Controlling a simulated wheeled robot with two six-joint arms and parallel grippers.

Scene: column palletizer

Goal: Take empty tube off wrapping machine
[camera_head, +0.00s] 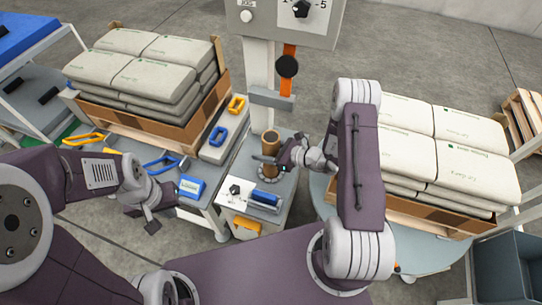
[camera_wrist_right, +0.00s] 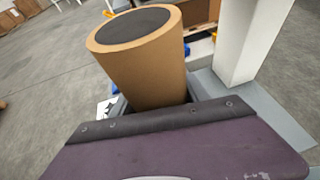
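The brown cardboard tube (camera_head: 270,142) stands upright on the wrapping machine's post base (camera_head: 284,183), below the orange strap. In the right wrist view the tube (camera_wrist_right: 148,62) fills the upper middle, its dark round end facing up. My right gripper (camera_head: 270,161) is at the tube's lower half, with a dark finger crossing in front of it.
Sack pallets stand at left (camera_head: 150,118) and right (camera_head: 425,207). The machine's column (camera_head: 260,65) rises just behind the tube.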

